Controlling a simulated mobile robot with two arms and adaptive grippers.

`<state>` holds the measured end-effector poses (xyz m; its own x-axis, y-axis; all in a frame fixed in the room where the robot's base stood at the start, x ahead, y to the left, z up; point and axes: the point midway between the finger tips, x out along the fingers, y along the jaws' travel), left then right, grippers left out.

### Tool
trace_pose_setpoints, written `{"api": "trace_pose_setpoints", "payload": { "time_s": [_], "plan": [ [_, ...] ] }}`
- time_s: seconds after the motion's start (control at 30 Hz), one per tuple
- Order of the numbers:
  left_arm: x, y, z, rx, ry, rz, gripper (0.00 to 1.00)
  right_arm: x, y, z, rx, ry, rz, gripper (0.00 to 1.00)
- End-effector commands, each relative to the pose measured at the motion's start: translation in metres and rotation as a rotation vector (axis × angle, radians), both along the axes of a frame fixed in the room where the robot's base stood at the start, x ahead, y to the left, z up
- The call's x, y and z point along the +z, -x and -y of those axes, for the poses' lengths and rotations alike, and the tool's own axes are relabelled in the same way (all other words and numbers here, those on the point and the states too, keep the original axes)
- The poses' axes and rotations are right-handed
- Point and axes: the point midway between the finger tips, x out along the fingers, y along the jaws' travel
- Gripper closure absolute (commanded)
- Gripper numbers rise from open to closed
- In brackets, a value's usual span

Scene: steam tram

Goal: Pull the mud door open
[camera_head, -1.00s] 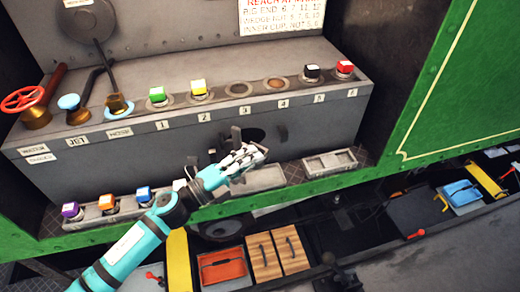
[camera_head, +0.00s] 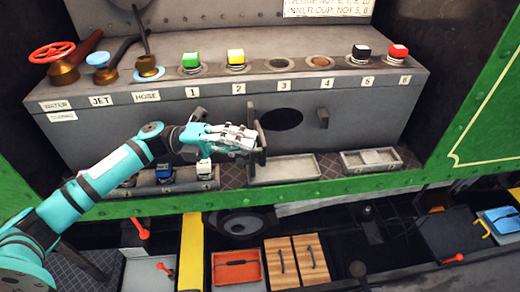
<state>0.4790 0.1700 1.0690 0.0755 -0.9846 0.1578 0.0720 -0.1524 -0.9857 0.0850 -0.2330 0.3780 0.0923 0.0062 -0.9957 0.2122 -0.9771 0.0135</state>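The mud door (camera_head: 254,122) is a narrow dark grey plate, seen nearly edge-on at the left side of a dark oval hole (camera_head: 282,118) in the grey front panel. It appears to stand out from the panel, with the hole uncovered. My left gripper (camera_head: 246,140) has white and grey fingers and is at the door's outer side, overlapping it in the picture. The fingers hide part of the door, and I cannot tell whether they grip it or only touch it. My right gripper is not in view.
A grey bracket (camera_head: 322,117) sticks out right of the hole. Shallow trays (camera_head: 283,169) lie on the ledge below, and several coloured caps, including a green one (camera_head: 191,59), stand on the shelf above. A red handwheel (camera_head: 52,52) is at the upper left.

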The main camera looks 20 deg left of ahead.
Motion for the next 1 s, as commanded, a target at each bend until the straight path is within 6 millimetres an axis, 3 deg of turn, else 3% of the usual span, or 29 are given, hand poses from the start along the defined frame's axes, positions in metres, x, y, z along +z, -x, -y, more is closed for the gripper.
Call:
{"api": "trace_pose_setpoints", "payload": {
  "time_s": [0.03,0.53,0.77,1.0],
  "plan": [
    [-0.0087,0.0018,-0.0027,-0.007,-0.013,-0.005,1.00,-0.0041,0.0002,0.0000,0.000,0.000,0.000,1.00],
    [-0.0063,0.0037,-0.0065,-0.018,-0.011,-0.005,1.00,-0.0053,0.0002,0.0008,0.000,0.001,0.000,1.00],
    [-0.0043,0.0034,-0.0066,-0.017,-0.007,-0.003,0.69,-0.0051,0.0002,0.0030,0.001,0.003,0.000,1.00],
    [-0.0019,0.0029,-0.0067,-0.016,-0.004,-0.001,0.68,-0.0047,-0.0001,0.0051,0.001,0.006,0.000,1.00]
  ]
}}
